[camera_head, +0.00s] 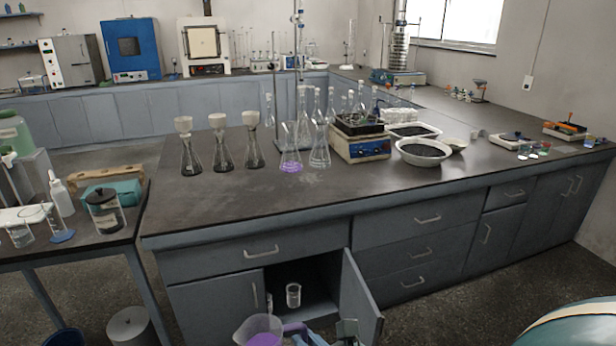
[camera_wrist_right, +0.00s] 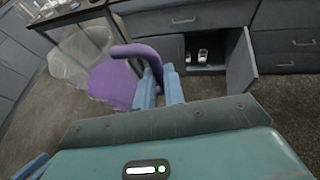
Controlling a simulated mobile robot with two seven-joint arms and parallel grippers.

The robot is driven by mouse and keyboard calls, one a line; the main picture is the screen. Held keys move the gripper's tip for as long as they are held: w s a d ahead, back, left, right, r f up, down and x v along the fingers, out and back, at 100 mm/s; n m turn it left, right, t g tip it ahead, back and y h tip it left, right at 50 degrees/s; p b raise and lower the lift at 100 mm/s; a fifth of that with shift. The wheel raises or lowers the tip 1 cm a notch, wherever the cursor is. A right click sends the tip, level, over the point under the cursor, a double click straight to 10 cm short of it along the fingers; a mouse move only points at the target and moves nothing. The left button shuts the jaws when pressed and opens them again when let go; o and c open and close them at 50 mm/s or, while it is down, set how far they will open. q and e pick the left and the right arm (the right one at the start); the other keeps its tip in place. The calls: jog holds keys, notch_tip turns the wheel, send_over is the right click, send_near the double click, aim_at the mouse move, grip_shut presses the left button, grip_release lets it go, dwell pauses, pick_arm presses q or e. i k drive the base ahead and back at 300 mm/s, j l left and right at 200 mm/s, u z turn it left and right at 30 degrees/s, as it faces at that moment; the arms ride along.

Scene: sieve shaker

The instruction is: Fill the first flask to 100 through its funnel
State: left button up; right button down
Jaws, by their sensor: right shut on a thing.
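Three conical flasks stand upright in a row on the bench: a left flask (camera_head: 191,160), a middle flask (camera_head: 223,156) and a right flask (camera_head: 254,152). Each has a pale funnel in its neck: left (camera_head: 183,124), middle (camera_head: 217,120) and right (camera_head: 250,117). The frames do not mark which one is first. My right gripper (camera_head: 312,338) is shut on the handle of a clear jug (camera_head: 260,330) holding purple liquid, in front of the bench and below its top. The wrist view shows the fingers (camera_wrist_right: 160,88) around the jug's purple handle (camera_wrist_right: 140,52). My left gripper is not in view.
An open cupboard door (camera_head: 360,303) juts out close to the jug. A side table (camera_head: 90,240) stands left. The bench top before the flasks is clear.

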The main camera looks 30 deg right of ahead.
aim_at(320, 130)
jog(key=l+u, duration=0.1)
jog(key=u, duration=1.6)
jog(key=k+l, duration=0.15)
jog(key=l, duration=0.25)
jog(key=k+l, duration=0.15)
jog(key=l, duration=0.2)
jog(key=k+l, duration=0.15)
jog(key=l, duration=0.25)
jog(key=k+l, duration=0.15)
jog(key=l, duration=0.25)
jog(key=k+l, duration=0.15)
jog(key=l, duration=0.25)
jog(key=k+l, duration=0.2)
jog(key=l, duration=0.15)
jog(key=k+l, duration=0.15)
jog(key=l, duration=0.25)
jog(key=k+l, duration=0.15)
jog(key=l, duration=0.25)
